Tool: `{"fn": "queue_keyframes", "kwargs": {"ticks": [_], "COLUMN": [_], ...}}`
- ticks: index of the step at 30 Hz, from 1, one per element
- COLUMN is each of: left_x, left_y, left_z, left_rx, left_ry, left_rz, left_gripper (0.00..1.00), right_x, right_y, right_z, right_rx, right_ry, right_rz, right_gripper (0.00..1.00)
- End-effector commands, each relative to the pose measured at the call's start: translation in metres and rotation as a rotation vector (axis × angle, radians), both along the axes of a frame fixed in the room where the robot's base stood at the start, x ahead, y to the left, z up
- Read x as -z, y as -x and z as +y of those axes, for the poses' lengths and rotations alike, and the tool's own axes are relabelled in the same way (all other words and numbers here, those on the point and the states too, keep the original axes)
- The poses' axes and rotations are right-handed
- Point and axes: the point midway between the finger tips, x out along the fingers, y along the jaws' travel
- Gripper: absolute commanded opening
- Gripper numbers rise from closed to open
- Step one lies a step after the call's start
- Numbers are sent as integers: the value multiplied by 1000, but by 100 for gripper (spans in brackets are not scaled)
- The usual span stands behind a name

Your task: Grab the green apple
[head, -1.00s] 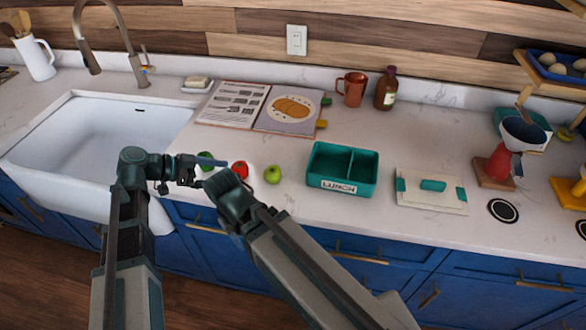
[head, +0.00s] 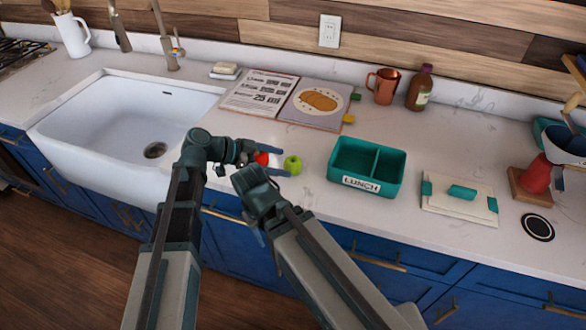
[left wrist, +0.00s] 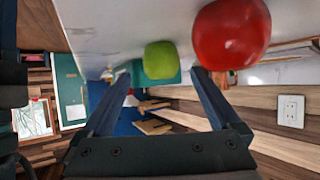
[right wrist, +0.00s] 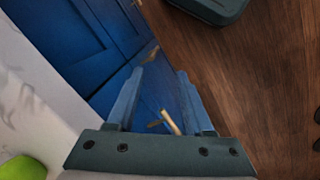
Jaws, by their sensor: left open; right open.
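The green apple (head: 293,164) sits on the white counter to the left of the teal lunch box. My left gripper (head: 287,163) is open, and its fingertips are close to the green apple. In the left wrist view the green apple (left wrist: 160,60) shows between the open fingers (left wrist: 165,76), near their tips. The red apple (head: 261,158) is partly hidden by the left gripper; in the left wrist view it (left wrist: 231,34) is nearer, beside the right-hand finger. My right gripper (right wrist: 160,73) is open and empty, with cabinet front and floor beyond it.
The teal lunch box (head: 365,187) stands just right of the green apple, its lid (head: 460,195) farther right. An open book (head: 285,100), a copper mug (head: 384,86) and a brown bottle (head: 419,89) lie behind. The sink (head: 110,125) is left.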

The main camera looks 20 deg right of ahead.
Motion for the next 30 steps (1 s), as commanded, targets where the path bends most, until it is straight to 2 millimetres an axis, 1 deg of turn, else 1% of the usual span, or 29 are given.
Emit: {"fn": "queue_keyframes", "kwargs": {"ticks": [5,8,11,15,18,24,25,26,30], "left_x": [1,6,14,25,28,27,27,27,27], "left_y": [0,-1,-2,-3,-2,-2,-2,-2,-2], "left_z": [-2,-7,-17,-35,-44,-45,-45,-45,-45], "left_rx": [0,0,1,1,1,-1,-1,-1,-1], "left_ry": [0,0,0,0,0,0,0,0,0], "left_rz": [0,0,0,0,0,0,0,0,0], "left_gripper": [96,96,96,96,96,96,94,89,64], "right_x": [1,6,14,25,28,27,26,26,26], "right_y": [0,0,0,0,0,0,0,0,0], "right_z": [0,0,0,0,0,0,0,0,0], "right_rx": [0,0,0,0,0,0,0,0,0], "right_ry": [0,0,0,0,0,0,0,0,0], "right_rz": [0,0,0,0,0,0,0,0,0], "right_gripper": [52,52,52,52,52,52,52,52,52]}}
